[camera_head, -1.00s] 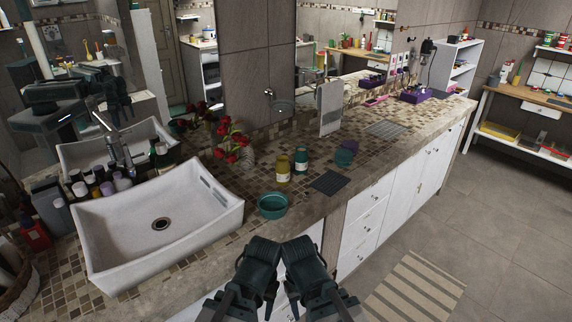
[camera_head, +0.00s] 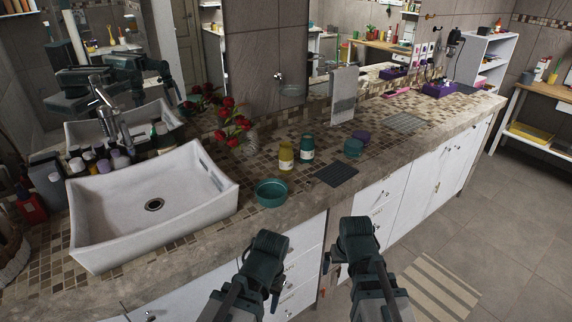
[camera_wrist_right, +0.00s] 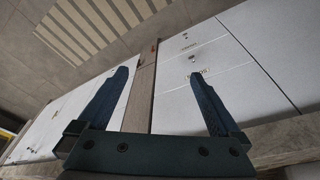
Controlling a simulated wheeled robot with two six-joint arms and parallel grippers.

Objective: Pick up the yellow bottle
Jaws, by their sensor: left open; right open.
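The yellow bottle (camera_head: 286,156) stands upright on the mosaic counter, just left of a teal bottle (camera_head: 307,148). My left gripper (camera_head: 274,288) is open and empty, low in front of the counter's drawers. My right gripper (camera_head: 328,276) is open and empty, to its right, also below the counter edge. In the right wrist view, the two fingers of my right gripper (camera_wrist_right: 158,95) are spread apart with white cabinet fronts and drawers beyond them. The yellow bottle is not in the right wrist view.
A teal bowl (camera_head: 271,193) sits at the counter edge in front of the yellow bottle. A dark ribbed mat (camera_head: 336,174), teal and purple cups (camera_head: 354,147), red flowers (camera_head: 232,126) and a white sink (camera_head: 205,206) surround it.

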